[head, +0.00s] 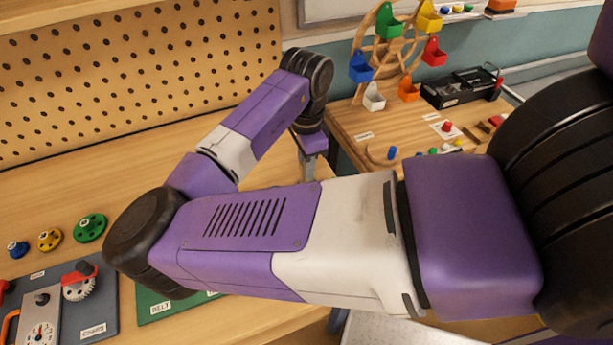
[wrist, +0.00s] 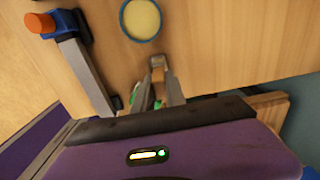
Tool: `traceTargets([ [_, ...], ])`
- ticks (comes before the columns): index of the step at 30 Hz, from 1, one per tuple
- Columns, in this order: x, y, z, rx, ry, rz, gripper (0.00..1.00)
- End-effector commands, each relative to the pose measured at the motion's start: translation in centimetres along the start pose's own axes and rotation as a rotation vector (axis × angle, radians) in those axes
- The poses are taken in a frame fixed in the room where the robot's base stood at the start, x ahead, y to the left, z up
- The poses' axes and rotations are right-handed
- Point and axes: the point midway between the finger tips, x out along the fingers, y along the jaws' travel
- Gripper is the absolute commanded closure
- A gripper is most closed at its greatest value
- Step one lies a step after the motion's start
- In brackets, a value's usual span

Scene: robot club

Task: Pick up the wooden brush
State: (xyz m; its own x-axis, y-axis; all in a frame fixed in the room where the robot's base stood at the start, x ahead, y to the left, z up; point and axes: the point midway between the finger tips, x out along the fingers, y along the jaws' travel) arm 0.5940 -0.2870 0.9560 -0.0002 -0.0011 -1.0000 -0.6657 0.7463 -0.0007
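My gripper (head: 308,168) points down over the right end of the wooden workbench in the head view, partly hidden behind my own arm. In the wrist view its two grey fingers (wrist: 158,80) run close together towards the bench. A small brown, wood-coloured piece (wrist: 157,62) shows at the fingertips. It may be part of the wooden brush, but I cannot tell for sure, nor whether the fingers are closed on it. No whole brush is recognisable in either view. My arm covers much of the bench in the head view.
A round blue-rimmed dish (wrist: 141,19) with pale yellow contents and an orange-capped tool with a grey bar (wrist: 85,75) lie near the fingers. A pegboard (head: 130,80) stands behind the bench. A side table (head: 350,122) holds a toy wheel (head: 385,55) and a black box (head: 460,88).

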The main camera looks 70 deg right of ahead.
Motion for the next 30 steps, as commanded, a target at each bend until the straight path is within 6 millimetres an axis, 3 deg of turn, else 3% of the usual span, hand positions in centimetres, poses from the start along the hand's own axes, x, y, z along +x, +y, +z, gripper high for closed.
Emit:
traceTargets([
  [17,-0.9,-0.1,0.0,0.000,0.001,-0.002,1.00],
  [23,-3.6,-0.1,0.0,0.000,-0.001,-0.004,1.00],
  [30,-8.6,-0.1,0.0,0.002,0.000,-0.004,1.00],
])
